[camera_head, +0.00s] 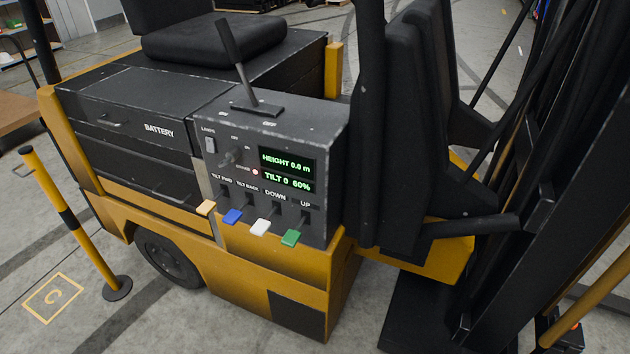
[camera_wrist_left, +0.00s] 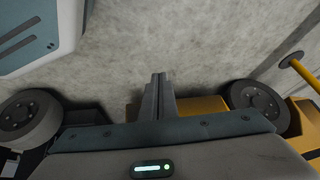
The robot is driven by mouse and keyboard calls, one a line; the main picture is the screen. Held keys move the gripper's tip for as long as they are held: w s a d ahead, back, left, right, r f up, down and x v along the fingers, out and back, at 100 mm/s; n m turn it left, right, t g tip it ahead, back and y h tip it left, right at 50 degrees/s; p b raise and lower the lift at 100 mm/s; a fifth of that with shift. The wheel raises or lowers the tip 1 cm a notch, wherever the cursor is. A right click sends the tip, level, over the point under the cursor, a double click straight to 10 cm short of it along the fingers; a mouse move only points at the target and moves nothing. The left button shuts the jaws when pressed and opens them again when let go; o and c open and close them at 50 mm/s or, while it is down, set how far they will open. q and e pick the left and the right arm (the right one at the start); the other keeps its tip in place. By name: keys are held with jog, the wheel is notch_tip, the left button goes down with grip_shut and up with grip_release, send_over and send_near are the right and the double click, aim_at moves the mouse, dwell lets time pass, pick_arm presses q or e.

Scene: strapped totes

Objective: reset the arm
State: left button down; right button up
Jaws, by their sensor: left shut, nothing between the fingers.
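My left gripper (camera_wrist_left: 158,82) shows in the left wrist view, its two grey fingers together with nothing between them. Grey concrete floor lies beyond the fingertips. Neither gripper nor any part of my arms shows in the head view. My right gripper is in neither view.
A yellow and black forklift (camera_head: 250,264) fills the middle of the head view. Its control panel (camera_head: 225,180) carries coloured levers and a display reading HEIGHT 0.0 m. The dark mast (camera_head: 565,180) stands right.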

pick_arm(q)
jog(key=s+d+f+g, duration=0.2)
jog(key=s+f, duration=0.2)
jog(key=s, duration=0.7)
jog(key=s+d+f+g, duration=0.2)
jog(key=s+f, duration=0.3)
jog(key=s, duration=0.6)
jog(key=shift+s+d+g+b, duration=0.2)
jog(key=shift+d+g+b, duration=0.05)
jog(key=shift+g+b, duration=0.1)
